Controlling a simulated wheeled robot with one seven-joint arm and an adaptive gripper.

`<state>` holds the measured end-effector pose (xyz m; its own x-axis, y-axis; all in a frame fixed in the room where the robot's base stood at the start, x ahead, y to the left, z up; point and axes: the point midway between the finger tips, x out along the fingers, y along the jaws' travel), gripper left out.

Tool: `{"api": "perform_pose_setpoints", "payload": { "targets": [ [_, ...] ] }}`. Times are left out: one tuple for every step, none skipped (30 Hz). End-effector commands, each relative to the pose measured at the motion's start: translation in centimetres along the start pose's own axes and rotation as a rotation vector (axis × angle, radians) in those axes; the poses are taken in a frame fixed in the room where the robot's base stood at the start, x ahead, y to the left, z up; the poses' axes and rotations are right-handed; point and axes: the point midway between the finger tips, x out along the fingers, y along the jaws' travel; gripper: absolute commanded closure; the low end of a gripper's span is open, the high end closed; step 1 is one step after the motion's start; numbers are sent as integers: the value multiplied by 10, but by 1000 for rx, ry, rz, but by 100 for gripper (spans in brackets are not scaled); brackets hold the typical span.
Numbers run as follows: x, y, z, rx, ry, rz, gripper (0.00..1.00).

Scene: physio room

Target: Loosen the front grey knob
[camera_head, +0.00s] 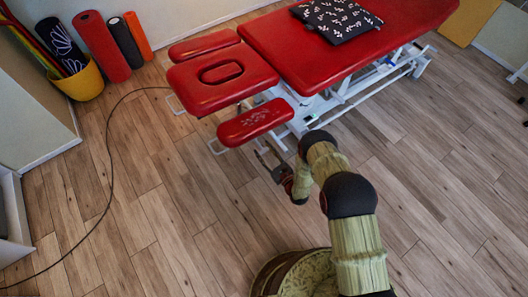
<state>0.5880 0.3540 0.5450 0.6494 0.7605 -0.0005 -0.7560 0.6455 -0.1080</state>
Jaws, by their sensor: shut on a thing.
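The red treatment table (330,50) stands at the top, with a head section (205,92) that has an oval face hole. A red armrest pad (255,121) hangs at its near end. My gripper (263,152) is just below this pad, at the table's near frame, its fingers pointing up at the frame. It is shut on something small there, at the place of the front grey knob. The knob itself is not clearly seen, as the pad and my gripper hide it.
A second red armrest pad (203,46) is on the far side. The white table frame (340,95) is right of my gripper. A yellow bucket (82,82) and rolled mats (103,45) stand at the upper left. A black cable (110,170) crosses the otherwise clear wooden floor.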

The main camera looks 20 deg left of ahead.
Motion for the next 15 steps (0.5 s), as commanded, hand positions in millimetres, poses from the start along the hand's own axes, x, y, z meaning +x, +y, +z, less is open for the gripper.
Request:
{"api": "perform_pose_setpoints", "payload": {
  "targets": [
    [0,0,-1,-39,-1,0,85],
    [0,0,-1,-67,-1,0,85],
    [1,0,-1,-104,-1,0,85],
    [0,0,-1,-132,-1,0,85],
    [1,0,-1,-161,-1,0,85],
    [1,0,-1,-199,-2,0,85],
    [1,1,-1,-228,-2,0,85],
    [1,0,-1,-257,-2,0,85],
    [1,0,-1,-295,-3,0,85],
    [1,1,-1,-324,-2,0,85],
    [0,1,-1,-353,-2,0,85],
    [1,1,-1,-390,-2,0,85],
    [1,1,-1,-419,-2,0,85],
    [1,1,-1,-448,-2,0,85],
    [0,1,-1,-485,-1,0,85]
  ]
}}
